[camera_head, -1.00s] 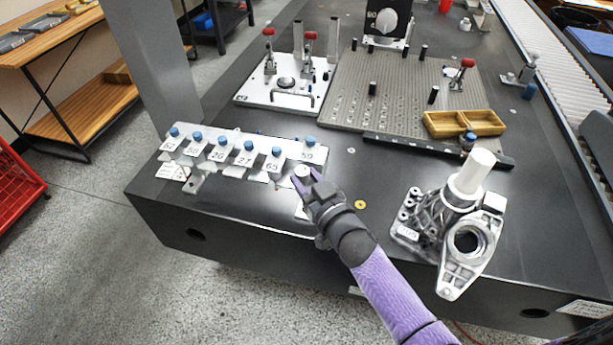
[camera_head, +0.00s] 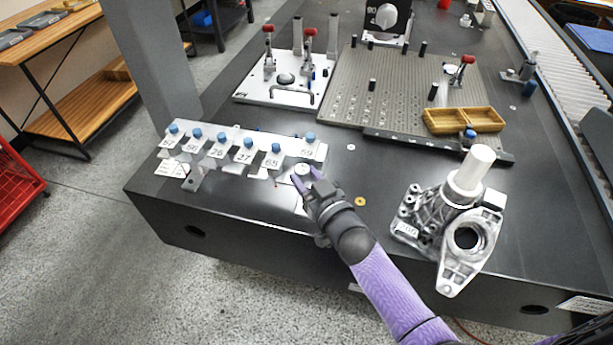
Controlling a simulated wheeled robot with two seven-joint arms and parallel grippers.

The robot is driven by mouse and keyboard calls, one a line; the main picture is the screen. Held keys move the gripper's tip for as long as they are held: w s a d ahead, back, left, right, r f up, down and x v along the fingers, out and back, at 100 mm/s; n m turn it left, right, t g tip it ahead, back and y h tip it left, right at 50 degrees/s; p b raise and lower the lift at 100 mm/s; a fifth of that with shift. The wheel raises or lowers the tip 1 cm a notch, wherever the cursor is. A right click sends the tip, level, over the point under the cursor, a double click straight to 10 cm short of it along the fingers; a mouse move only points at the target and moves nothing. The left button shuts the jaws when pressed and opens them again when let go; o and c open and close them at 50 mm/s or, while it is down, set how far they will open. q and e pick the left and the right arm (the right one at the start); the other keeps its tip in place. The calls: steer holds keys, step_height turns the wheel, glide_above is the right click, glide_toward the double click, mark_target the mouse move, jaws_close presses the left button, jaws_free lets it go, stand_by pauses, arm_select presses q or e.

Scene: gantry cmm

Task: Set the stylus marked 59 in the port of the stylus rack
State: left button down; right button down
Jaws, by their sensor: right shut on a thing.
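The stylus rack (camera_head: 205,170) is a pale metal bar near the table's front left edge. It holds a row of blue-capped styli with number tags, among them the one marked 65 (camera_head: 272,162). The stylus marked 59 (camera_head: 307,153) has a blue cap and shows at the rack's right end, its cap higher in the picture than the row's line. My right gripper (camera_head: 307,176) is just below tag 59, shut around a pale round part that appears to belong to this stylus. The fingers and rack hide its lower end and the port. My left gripper is out of view.
A metal casting with a white cylinder (camera_head: 468,178) stands to the right of my right arm. A grey perforated plate (camera_head: 400,95), a wooden tray (camera_head: 465,128) and a white clamp plate (camera_head: 262,92) lie farther back. The dark table is clear between rack and plates.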

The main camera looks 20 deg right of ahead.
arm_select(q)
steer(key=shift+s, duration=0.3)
arm_select(e)
steer(key=shift+c, duration=1.2)
jaws_free()
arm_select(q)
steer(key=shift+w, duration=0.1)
arm_select(e)
steer(key=shift+s, duration=0.15)
arm_select(q)
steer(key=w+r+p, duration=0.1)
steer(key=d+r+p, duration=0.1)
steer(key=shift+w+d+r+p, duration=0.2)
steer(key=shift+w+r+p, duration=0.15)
steer(key=shift+p, duration=0.05)
arm_select(e)
steer(key=s+d, duration=0.1)
steer(key=s, duration=0.8)
steer(key=shift+s+d, duration=0.3)
steer(key=shift+d, duration=0.05)
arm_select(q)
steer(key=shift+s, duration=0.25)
